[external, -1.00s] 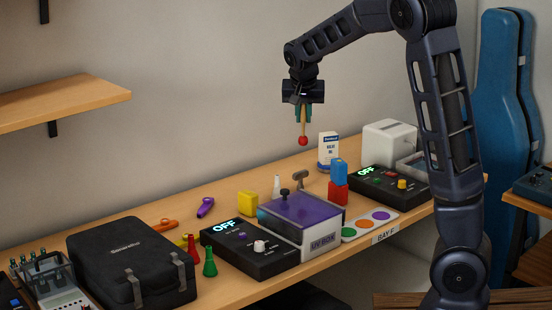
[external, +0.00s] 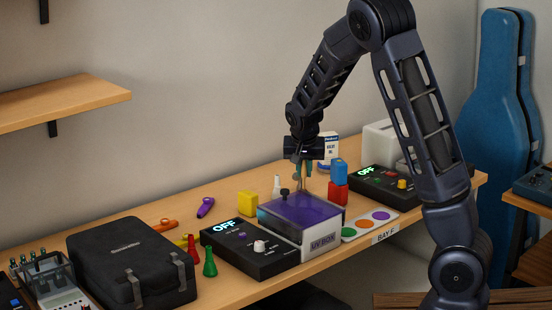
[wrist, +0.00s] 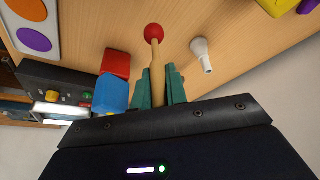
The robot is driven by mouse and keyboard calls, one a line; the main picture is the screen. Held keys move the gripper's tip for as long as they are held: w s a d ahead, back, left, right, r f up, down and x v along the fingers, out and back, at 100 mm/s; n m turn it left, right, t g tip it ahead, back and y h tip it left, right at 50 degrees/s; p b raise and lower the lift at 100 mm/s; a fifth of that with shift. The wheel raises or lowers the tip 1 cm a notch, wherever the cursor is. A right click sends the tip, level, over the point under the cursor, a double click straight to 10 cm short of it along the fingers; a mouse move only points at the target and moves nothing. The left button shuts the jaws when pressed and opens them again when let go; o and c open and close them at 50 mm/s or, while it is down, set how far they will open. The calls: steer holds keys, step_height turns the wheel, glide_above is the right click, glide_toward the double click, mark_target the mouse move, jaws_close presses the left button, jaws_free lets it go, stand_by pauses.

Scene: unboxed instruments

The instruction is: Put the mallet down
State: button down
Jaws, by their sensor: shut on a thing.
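The mallet has a wooden handle (wrist: 157,78) and a round red head (wrist: 154,32). My gripper (wrist: 160,85) is shut on the handle, with teal fingers on both sides and the head pointing away from the wrist. In the external view my gripper (external: 304,170) is low over the bench, behind the purple-lidded UV box (external: 303,208) and left of the stacked blue and red blocks. The red head is not visible there. Whether it touches the bench cannot be told.
The blue block (external: 339,168) and red block (external: 338,192) stand close on the right. A small white piece (external: 276,187) stands left of the gripper; it also shows in the wrist view (wrist: 200,52). A white carton (external: 328,145) is behind. Bare wood lies around the mallet head.

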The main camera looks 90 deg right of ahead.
mark_target(304, 178)
steer(key=shift+f, duration=2.2)
steer(key=shift+f, duration=0.15)
steer(key=c, duration=1.4)
jaws_free()
